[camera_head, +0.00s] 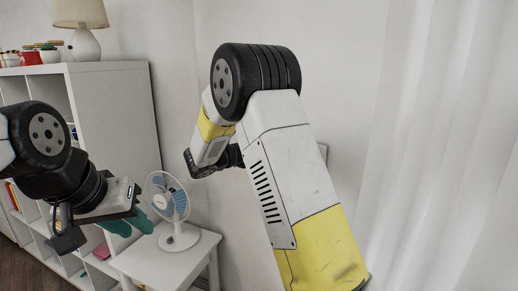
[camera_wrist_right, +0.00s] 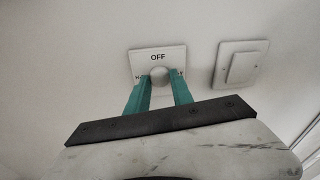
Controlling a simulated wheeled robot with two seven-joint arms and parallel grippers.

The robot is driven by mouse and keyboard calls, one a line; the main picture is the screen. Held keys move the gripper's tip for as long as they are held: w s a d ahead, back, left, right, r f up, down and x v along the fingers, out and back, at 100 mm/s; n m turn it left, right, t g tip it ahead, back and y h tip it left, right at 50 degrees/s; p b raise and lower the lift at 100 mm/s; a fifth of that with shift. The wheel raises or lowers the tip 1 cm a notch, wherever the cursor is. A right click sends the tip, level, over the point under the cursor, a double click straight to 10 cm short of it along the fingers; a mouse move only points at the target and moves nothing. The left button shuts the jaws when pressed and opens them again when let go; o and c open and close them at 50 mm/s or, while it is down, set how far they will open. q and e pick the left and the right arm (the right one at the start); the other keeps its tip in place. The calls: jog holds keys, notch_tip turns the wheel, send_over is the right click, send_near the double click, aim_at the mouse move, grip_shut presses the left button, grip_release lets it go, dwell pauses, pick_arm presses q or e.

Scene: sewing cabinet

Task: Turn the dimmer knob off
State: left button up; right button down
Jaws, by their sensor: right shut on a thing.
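The dimmer knob (camera_wrist_right: 159,74) is a small round pale knob on a square white wall plate (camera_wrist_right: 140,57). The plate reads OFF above the knob, with further marks at its left and right partly covered by the fingers. My right gripper (camera_wrist_right: 160,84) is shut on the knob, one teal finger on each side. In the head view my right arm hides the knob and the right fingers. My left gripper (camera_head: 131,225) is at lower left in the head view, its teal fingers apart and empty, away from the knob and near the fan.
A white rocker switch (camera_wrist_right: 241,64) is on the wall right of the dimmer. A white fan (camera_head: 178,236) stands on a small white table (camera_head: 150,263). A white shelf (camera_head: 115,105) bearing a lamp (camera_head: 84,45) is at left. A pale curtain (camera_head: 440,150) hangs at right.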

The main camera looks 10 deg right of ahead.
jog(key=n+h, duration=0.1)
jog(key=n, duration=0.8)
jog(key=shift+f, duration=0.15)
dwell(0.4)
jog(key=c, duration=1.1)
grip_release()
jog(key=v, duration=0.8)
